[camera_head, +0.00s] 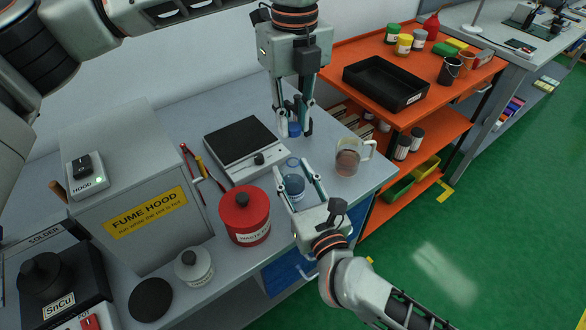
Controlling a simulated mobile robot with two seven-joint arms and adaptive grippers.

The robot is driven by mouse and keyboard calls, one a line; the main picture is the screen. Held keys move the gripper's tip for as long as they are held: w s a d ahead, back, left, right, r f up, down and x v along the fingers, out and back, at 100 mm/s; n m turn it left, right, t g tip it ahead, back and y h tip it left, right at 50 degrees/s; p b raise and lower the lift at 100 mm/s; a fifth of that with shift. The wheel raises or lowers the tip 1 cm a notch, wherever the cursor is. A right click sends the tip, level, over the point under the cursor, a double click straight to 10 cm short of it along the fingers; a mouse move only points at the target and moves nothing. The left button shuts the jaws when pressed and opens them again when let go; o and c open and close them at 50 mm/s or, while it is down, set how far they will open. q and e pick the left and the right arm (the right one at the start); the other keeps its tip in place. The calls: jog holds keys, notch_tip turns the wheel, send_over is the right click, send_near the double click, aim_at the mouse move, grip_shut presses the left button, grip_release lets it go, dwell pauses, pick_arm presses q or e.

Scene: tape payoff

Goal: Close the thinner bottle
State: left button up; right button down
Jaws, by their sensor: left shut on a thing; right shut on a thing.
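The thinner bottle (293,187), clear with a bluish lower part, stands upright near the front edge of the grey bench. My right gripper (294,172) is shut on it, one finger on each side. My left gripper (293,133) points down behind and above the bottle and is shut on a small blue cap (294,129). The cap appears apart from the bottle's top; the exact height between them I cannot tell. The bottle's base is partly hidden by my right gripper.
A glass mug (348,161) with brown liquid stands right of the bottle. A red waste can (244,216) stands to the left, a white hot-plate-like device (243,149) behind left. The fume hood box (137,190) fills the left. An orange shelf (425,110) adjoins at right.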

pick_arm(q)
send_near(293, 177)
jog(key=shift+w+f, duration=0.2)
jog(key=shift+w, duration=0.35)
jog(key=shift+w+f, duration=0.2)
jog(key=shift+w, duration=0.35)
jog(key=shift+f, duration=0.85)
jog(key=shift+f, duration=0.6)
